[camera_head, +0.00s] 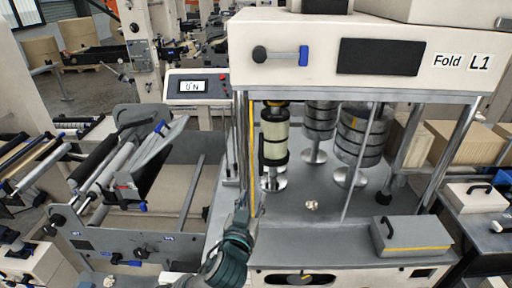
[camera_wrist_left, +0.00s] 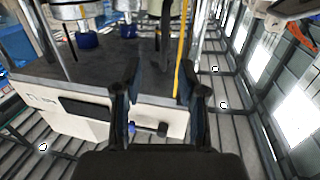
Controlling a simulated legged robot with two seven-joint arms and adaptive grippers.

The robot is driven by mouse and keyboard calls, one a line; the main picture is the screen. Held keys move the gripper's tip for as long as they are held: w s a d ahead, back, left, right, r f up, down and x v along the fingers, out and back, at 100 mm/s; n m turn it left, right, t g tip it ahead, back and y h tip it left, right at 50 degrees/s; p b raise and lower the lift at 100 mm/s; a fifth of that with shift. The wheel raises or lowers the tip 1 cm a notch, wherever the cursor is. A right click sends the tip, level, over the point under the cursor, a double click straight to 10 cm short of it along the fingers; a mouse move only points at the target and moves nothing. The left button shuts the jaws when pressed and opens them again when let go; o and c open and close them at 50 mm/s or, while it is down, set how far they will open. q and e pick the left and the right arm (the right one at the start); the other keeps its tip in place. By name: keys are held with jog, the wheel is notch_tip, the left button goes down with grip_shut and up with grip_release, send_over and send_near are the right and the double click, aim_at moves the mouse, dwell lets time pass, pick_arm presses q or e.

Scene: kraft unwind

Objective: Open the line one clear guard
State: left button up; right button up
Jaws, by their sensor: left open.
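The line one machine (camera_head: 330,60), marked "Fold L1", stands at the right of the head view. Its clear guard is hard to make out; a yellow upright strip (camera_head: 253,125) at the left of the front opening seems to be its edge. A black upright handle (camera_head: 261,150) is beside that strip. My left gripper (camera_head: 242,207) points up, below and a little left of the handle. In the left wrist view, its two dark fingers (camera_wrist_left: 159,70) are apart with nothing between them. The yellow strip (camera_wrist_left: 179,45) shows beyond them, and the scene looks upside down.
A grey box with a handle (camera_head: 411,236) is at the front right. A roller unit (camera_head: 120,170) is at the left. A small display (camera_head: 191,87) stands behind the gripper.

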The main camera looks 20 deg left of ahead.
pick_arm(q)
notch_tip(320, 180, up, 2)
jog(key=p, duration=0.1)
send_near(262, 159)
jog(key=w+a, duration=0.2)
jog(key=w, duration=0.1)
jog(key=shift+t, duration=0.3)
jog(key=w, duration=0.4)
jog(key=w+d+p, duration=0.1)
jog(key=w, duration=0.2)
jog(key=shift+f, duration=0.25)
jog(key=shift+w+f, duration=0.1)
jog(key=shift+w, duration=0.3)
jog(key=shift+a, duration=0.35)
jog(key=shift+c, duration=0.7)
grip_shut()
